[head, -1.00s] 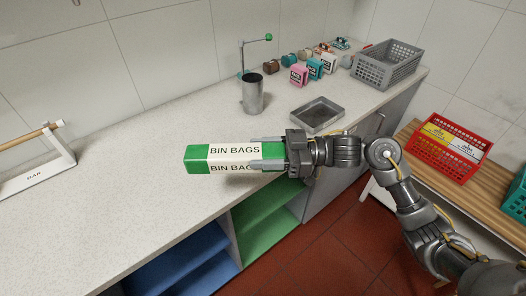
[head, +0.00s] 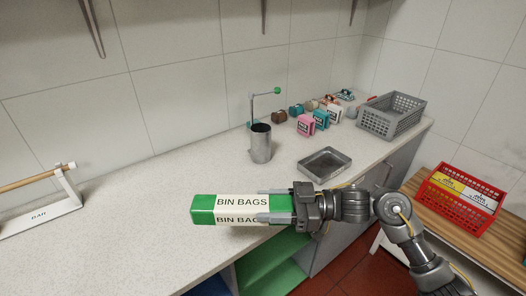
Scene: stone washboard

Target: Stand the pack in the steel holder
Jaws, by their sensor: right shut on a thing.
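The pack is a long green box with a white label reading BIN BAGS (head: 230,208). It lies level in my right gripper (head: 275,206), which is shut on its right end from the right side. The pack is over the front part of the counter; its exact height cannot be told. The steel holder (head: 260,146) is an upright open cylinder on the counter, behind and to the right of the pack, apart from it. A thin rod with a green knob rises behind it. My left gripper is not in view.
A shallow grey tray (head: 324,164) lies right of the holder. Several small boxes and mugs (head: 306,124) and a grey basket (head: 391,116) stand farther back. A white stand with a wooden bar (head: 42,218) is at left. A red basket (head: 461,199) sits on the bench at right.

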